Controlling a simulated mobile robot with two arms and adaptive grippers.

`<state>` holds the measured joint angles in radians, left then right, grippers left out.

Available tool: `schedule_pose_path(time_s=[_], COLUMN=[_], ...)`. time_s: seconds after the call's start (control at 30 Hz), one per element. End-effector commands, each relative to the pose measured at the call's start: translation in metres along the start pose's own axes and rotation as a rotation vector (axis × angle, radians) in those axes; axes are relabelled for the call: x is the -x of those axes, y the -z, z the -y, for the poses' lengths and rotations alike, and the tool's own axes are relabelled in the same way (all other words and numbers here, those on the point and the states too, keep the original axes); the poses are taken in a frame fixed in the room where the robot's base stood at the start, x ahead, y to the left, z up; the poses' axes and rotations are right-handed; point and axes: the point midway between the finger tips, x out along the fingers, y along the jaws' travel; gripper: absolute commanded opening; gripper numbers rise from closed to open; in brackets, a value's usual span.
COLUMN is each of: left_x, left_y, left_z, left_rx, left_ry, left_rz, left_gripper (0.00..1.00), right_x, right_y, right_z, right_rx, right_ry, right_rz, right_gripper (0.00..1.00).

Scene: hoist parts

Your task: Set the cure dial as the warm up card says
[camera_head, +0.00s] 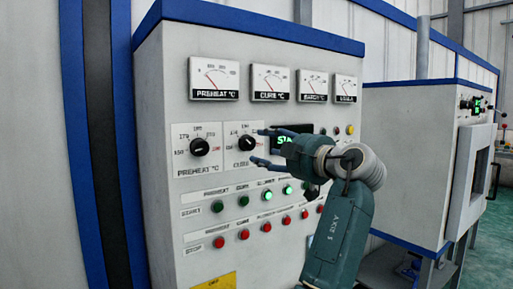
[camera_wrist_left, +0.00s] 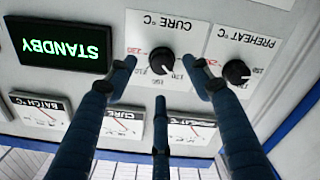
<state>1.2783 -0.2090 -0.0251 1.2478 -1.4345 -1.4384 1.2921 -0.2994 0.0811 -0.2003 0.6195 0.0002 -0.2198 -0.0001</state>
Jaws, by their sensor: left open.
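The cure dial (camera_head: 247,143) is a black round knob on a white plate on the grey control panel. In the left wrist view the cure dial (camera_wrist_left: 162,61) appears upside down, with a light pointer mark; I cannot read its exact setting. My left gripper (camera_head: 259,146) is open in front of the dial, fingers pointing at it. In the left wrist view the gripper (camera_wrist_left: 164,68) has fingertips spread on both sides of the dial and one below. Contact with the dial cannot be told. No readable warm up card shows. My right gripper is not in view.
The preheat dial (camera_head: 199,147) is close to the left of the cure dial. A green display (camera_wrist_left: 59,45) reads STANDBY. Gauges are above; green start buttons (camera_head: 243,201) and red stop buttons (camera_head: 244,234) are below. A partly cut-off yellow label (camera_head: 215,282) is at the bottom.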

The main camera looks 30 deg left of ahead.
Motion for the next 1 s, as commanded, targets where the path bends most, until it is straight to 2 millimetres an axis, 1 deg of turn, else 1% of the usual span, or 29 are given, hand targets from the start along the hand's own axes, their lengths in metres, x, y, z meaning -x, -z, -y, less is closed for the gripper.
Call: schedule_pose_path(time_s=[0.03,0.1,0.2,0.33,0.5,1.0], left_x=[0.011,0.025,0.039,0.050,0.054,0.054], left_y=[-0.001,-0.001,-0.001,-0.001,-0.001,-0.001], left_z=[0.000,-0.001,0.000,0.000,0.001,0.000], left_rx=[0.001,-0.001,0.000,-0.001,-0.001,-0.001], left_ry=[-0.001,-0.002,0.000,0.002,0.002,0.002], left_rz=[0.002,0.002,0.002,0.002,0.001,0.001], left_gripper=[0.51,0.51,0.51,0.51,0.51,0.51], right_x=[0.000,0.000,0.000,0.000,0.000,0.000], right_y=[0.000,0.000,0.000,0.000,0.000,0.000], right_z=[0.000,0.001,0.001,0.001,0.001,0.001], right_rx=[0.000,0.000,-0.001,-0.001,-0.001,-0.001], right_ry=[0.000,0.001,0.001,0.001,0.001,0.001], right_rz=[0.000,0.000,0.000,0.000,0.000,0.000], right_gripper=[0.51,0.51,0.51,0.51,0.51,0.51])
